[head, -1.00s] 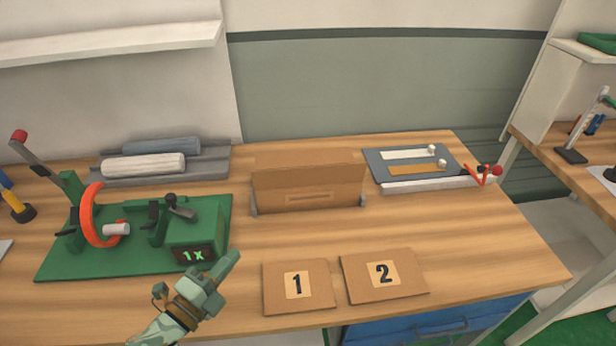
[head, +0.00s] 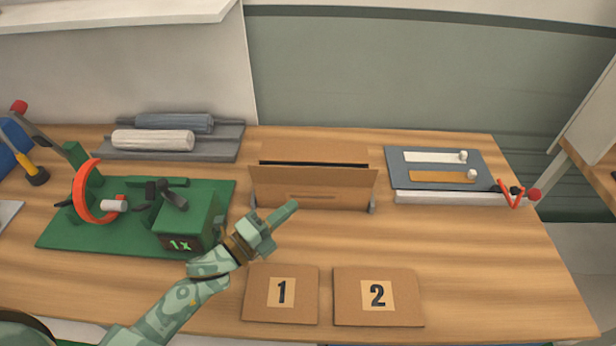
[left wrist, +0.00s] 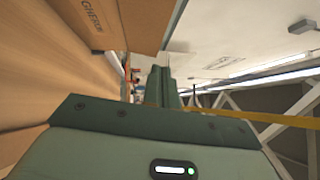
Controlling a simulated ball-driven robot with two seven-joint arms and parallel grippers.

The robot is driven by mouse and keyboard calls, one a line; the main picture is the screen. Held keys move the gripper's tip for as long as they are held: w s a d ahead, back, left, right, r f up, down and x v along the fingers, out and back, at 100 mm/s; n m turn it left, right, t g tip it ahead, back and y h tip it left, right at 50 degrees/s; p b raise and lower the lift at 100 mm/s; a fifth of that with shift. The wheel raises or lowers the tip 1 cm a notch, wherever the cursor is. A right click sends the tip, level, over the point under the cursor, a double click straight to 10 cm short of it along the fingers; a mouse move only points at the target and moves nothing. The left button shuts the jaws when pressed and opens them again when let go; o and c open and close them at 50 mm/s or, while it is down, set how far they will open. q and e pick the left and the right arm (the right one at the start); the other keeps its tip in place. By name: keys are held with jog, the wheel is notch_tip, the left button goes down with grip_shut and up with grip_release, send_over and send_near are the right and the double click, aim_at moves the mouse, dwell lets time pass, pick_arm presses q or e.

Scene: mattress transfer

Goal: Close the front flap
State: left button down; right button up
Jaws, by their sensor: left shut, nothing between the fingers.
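In the head view a brown cardboard box (head: 310,200) stands mid-table between two small grey brackets. A dark slit of opening shows along its top, behind the upright front flap (head: 315,178). A rear flap (head: 312,152) leans up behind the slit. My left gripper (head: 288,212) is shut and empty, in front of the box near its lower left part. I cannot tell whether it touches the box. In the left wrist view the shut fingers (left wrist: 161,88) point ahead, with brown cardboard (left wrist: 110,25) at the upper left. My right gripper is not in view.
A green fixture (head: 90,235) with an orange ring stands left. Rolls on a grey tray (head: 225,145) lie behind it. A blue-grey board (head: 435,160) lies right. Flat cardboard pieces marked 1 (head: 260,310) and 2 (head: 345,312) lie at the front edge.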

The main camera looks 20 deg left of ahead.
aim_at(320, 169)
pick_arm(q)
jog(key=w, duration=0.3)
jog(key=w+d, duration=0.1)
jog(key=w, duration=0.1)
jog(key=w+r, duration=0.1)
jog(key=w, duration=0.2)
jog(key=shift+w+d+r, duration=0.1)
jog(key=shift+w+d, duration=0.2)
jog(key=shift+w, duration=0.05)
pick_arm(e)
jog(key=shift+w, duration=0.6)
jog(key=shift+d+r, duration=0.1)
